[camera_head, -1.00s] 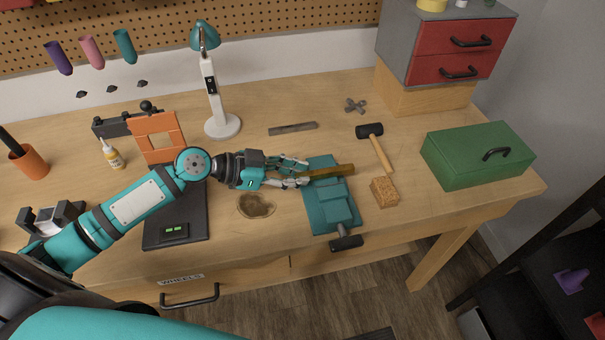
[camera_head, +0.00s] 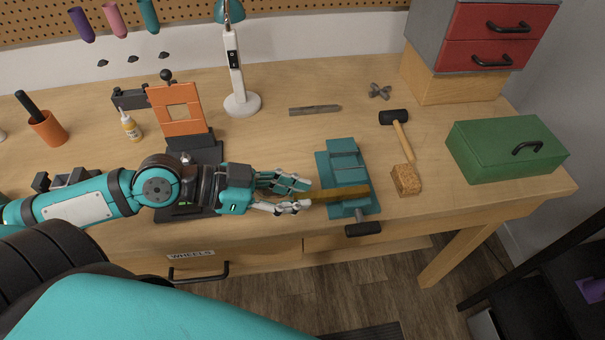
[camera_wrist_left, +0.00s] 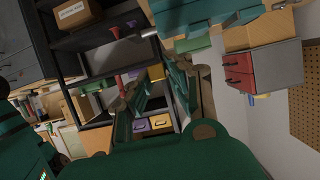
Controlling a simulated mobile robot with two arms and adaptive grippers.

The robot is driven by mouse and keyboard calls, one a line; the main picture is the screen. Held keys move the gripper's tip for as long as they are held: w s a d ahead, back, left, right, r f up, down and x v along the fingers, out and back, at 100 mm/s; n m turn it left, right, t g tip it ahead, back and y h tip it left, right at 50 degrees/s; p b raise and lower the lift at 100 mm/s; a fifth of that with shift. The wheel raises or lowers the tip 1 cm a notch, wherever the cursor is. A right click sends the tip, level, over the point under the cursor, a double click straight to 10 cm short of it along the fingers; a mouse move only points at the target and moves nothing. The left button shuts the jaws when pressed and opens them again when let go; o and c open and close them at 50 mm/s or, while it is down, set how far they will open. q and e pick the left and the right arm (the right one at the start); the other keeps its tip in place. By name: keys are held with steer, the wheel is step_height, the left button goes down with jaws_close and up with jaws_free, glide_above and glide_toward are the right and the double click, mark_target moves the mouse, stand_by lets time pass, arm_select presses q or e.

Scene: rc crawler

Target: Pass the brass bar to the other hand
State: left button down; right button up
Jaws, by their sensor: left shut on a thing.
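The brass bar (camera_head: 342,192) is a long, dull gold strip. My left gripper (camera_head: 306,196) is shut on its left end in the head view, and the bar points right across the front part of the teal vise (camera_head: 343,160). The bar is roughly level; I cannot tell how high it is above the vise or whether it touches it. In the left wrist view my fingers show, but I cannot clearly make out the bar. My right gripper is in neither view.
A black-headed hammer (camera_head: 402,138) and a tan block (camera_head: 406,179) lie right of the vise, with a green toolbox (camera_head: 508,148) beyond. A grey flat strip (camera_head: 315,109) lies behind. An orange frame (camera_head: 180,114) and a desk lamp (camera_head: 236,70) stand behind my left arm.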

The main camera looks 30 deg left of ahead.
arm_select(q)
steer(key=shift+s+d+r+p, duration=0.1)
steer(key=shift+s+p, duration=0.3)
steer(key=shift+s, duration=0.25)
steer(key=shift+s+d+r+p, duration=0.1)
steer(key=shift+s+p, duration=0.25)
steer(key=shift+s, duration=0.3)
